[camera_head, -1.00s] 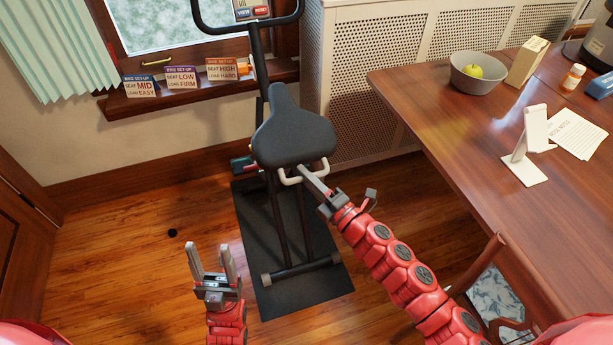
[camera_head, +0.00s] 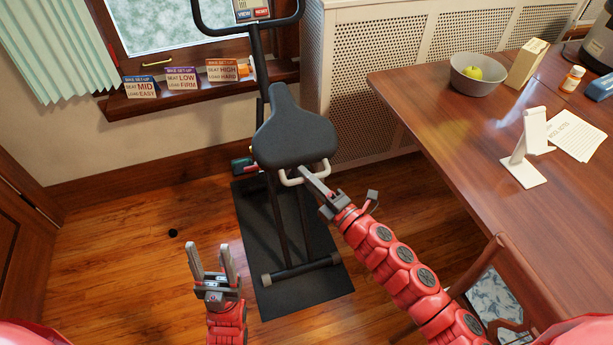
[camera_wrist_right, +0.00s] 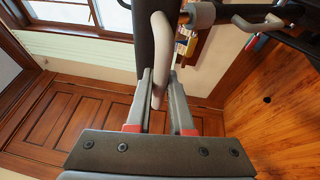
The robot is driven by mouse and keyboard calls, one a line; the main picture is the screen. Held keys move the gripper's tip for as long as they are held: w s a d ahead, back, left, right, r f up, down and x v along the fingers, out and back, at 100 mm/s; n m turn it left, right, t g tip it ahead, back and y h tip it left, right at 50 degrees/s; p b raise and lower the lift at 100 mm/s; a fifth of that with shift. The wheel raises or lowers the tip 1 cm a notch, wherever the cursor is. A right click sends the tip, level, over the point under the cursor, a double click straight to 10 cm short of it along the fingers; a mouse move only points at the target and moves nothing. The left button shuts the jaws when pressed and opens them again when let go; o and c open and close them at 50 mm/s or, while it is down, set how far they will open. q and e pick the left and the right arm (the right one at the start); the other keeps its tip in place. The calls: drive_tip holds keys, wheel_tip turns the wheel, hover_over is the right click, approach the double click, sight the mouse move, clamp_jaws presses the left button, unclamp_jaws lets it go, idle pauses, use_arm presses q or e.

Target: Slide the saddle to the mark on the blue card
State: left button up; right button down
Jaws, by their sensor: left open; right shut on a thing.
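The dark grey saddle (camera_head: 294,138) sits on the post of an exercise bike. A pale loop handle (camera_head: 290,182) hangs under its rear edge. My right gripper (camera_head: 310,178) is shut on this handle. In the right wrist view the pale handle (camera_wrist_right: 158,62) stands between the two fingers. The blue card (camera_head: 141,87) stands at the left on the window sill and reads "SEAT MID, LOAD EASY". Any marks on the saddle post are hidden or too small to see. My left gripper (camera_head: 209,254) is open and empty, left of the bike and low in the view.
A purple card (camera_head: 182,79) and an orange card (camera_head: 222,75) stand beside the blue one. A black mat (camera_head: 318,262) lies under the bike. A wooden table (camera_head: 450,130) with a bowl (camera_head: 474,82) and a white stand (camera_head: 524,172) fills the right. Floor left of the mat is mostly clear.

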drive_tip(key=r, duration=0.1)
drive_tip(key=s+r+p, duration=0.1)
drive_tip(key=s+r, duration=0.1)
drive_tip(key=shift+d+r+p, duration=0.2)
drive_tip(key=shift+d+p, duration=0.1)
drive_tip(key=shift+p, duration=0.05)
drive_tip(key=c, duration=0.8)
unclamp_jaws()
drive_tip(key=p+v, duration=0.2)
drive_tip(key=v, duration=1.5)
drive_tip(key=shift+s, duration=0.2)
drive_tip(key=shift+d+f, duration=0.1)
